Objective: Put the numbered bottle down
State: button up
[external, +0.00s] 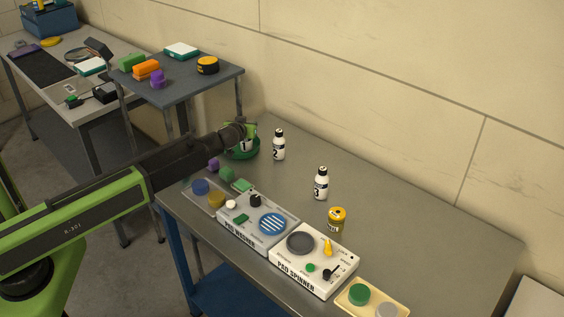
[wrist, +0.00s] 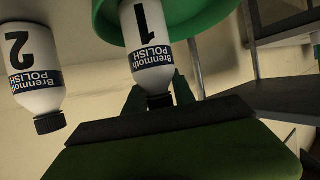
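The white bottle marked 1 (wrist: 152,45) has a dark cap and shows upside down in the wrist view. My gripper (wrist: 160,92) has a finger on each side of its cap end and looks shut on it. In the external view my gripper (external: 246,131) is at the table's far left, over a green round dish (external: 241,154), with bottle 1 partly hidden between. The dish also shows behind the bottle in the wrist view (wrist: 200,15). The bottle is in or just above the dish; I cannot tell whether its base touches.
Bottle 2 (external: 279,146) stands right of the dish, and bottle 3 (external: 321,184) stands farther right. A raised grey shelf (external: 190,82) is left behind. The table's right side is clear.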

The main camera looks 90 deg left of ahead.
jog(key=shift+o, duration=1.3)
jog(key=shift+r, duration=0.2)
jog(key=p+v, duration=0.5)
jog(key=v, duration=0.7)
